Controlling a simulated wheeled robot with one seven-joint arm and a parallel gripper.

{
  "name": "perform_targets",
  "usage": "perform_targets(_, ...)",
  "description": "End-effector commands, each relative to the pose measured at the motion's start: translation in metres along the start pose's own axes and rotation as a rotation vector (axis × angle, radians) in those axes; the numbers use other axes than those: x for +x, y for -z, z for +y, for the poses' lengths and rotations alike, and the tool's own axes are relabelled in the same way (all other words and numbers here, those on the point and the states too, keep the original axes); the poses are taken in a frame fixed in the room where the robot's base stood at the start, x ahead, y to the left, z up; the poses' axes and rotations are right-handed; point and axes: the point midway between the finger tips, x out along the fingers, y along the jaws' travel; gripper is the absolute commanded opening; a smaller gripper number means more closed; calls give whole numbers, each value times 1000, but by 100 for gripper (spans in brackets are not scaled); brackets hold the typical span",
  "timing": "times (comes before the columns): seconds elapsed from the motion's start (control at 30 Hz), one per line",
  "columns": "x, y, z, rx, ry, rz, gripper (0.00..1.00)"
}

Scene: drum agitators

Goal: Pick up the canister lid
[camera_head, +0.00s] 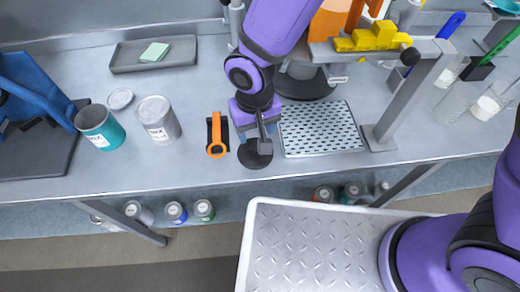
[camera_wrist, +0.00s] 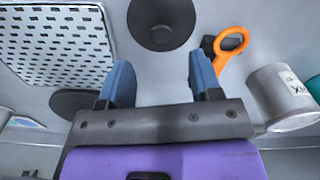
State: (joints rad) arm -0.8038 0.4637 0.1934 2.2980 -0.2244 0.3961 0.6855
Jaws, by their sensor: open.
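A round dark grey lid-like disc with a small central knob (camera_head: 254,160) lies flat on the bench; it also shows at the top of the wrist view (camera_wrist: 150,38). A flat pale grey disc (camera_head: 120,98) lies farther left, by a teal canister (camera_head: 101,128) and a grey canister (camera_head: 158,120). I cannot tell for certain which disc is the canister lid. My gripper (camera_head: 258,140) points down over the dark disc and partly hides it in the head view. In the wrist view its two blue fingers (camera_wrist: 160,76) are apart with nothing between them; the dark disc lies beyond their tips.
An orange-handled tool (camera_head: 216,145) lies just left of the dark disc. A perforated plate (camera_head: 320,130) is at its right, with a grey metal stand (camera_head: 402,100) beyond. A grey tray (camera_head: 180,62) holds a green pad. Bare bench lies between tray and canisters.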

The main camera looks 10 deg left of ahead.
Motion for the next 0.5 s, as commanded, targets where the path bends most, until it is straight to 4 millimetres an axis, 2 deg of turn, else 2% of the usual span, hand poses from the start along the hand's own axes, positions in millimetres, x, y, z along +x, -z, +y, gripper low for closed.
perform_targets(0.1, 13, 0, 0, 1, 0, -2, 58)
perform_targets(0.37, 29, 0, 0, -1, -1, -2, 58)
perform_targets(0.5, 48, -1, -1, 0, -2, -4, 58)
